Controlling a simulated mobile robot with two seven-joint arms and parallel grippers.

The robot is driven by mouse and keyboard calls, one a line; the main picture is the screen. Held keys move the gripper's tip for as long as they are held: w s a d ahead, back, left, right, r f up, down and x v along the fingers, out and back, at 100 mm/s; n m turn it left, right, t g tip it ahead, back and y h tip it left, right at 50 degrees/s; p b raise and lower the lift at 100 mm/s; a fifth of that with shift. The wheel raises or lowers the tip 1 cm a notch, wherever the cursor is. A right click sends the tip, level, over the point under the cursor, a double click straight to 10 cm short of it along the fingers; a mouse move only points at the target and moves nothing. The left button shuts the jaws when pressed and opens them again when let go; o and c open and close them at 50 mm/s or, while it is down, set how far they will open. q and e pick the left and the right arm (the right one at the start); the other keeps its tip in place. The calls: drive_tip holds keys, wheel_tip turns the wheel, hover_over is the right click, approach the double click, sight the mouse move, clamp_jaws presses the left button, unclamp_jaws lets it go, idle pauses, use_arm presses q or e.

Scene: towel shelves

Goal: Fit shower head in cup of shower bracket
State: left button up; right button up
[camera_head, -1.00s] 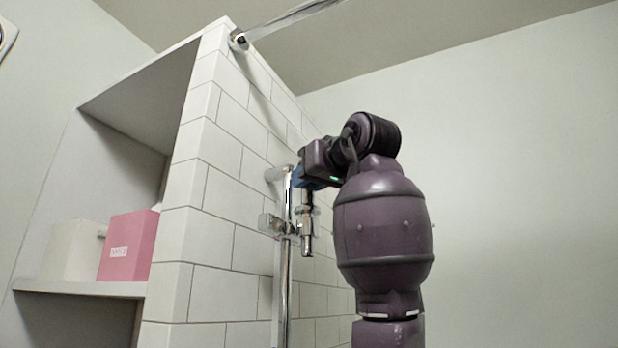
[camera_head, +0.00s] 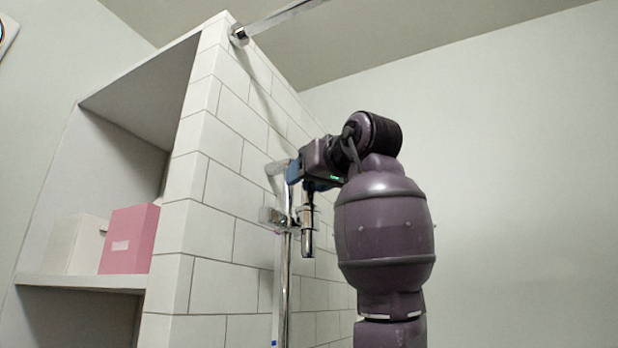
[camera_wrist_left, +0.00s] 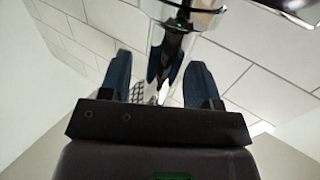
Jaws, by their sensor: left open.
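My left gripper (camera_head: 296,173), with blue fingers, is at the upper part of the chrome rail. In the left wrist view its blue fingers (camera_wrist_left: 158,80) are spread, with a dark, shiny upright piece (camera_wrist_left: 172,50) between them, apart from both. The chrome shower head handle (camera_head: 308,240) hangs upright just below the gripper, beside the shower bracket (camera_head: 271,217) on the rail. The handle seems to stand in the bracket's cup, but how deep it sits I cannot tell. The spray face is hidden behind my gripper in the head view. My right gripper is not in view.
The vertical chrome rail (camera_head: 283,295) runs down the white tiled wall (camera_head: 215,180). A chrome bar (camera_head: 285,18) crosses above. A pink box (camera_head: 128,240) and a white box (camera_head: 82,245) stand on the left shelf (camera_head: 80,282). The right side holds only bare wall.

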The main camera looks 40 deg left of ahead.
use_arm(q)
drive_tip(key=v, duration=1)
drive_tip(key=shift+d, duration=0.35)
drive_tip(key=shift+s, duration=0.1)
drive_tip(key=shift+r, duration=0.15)
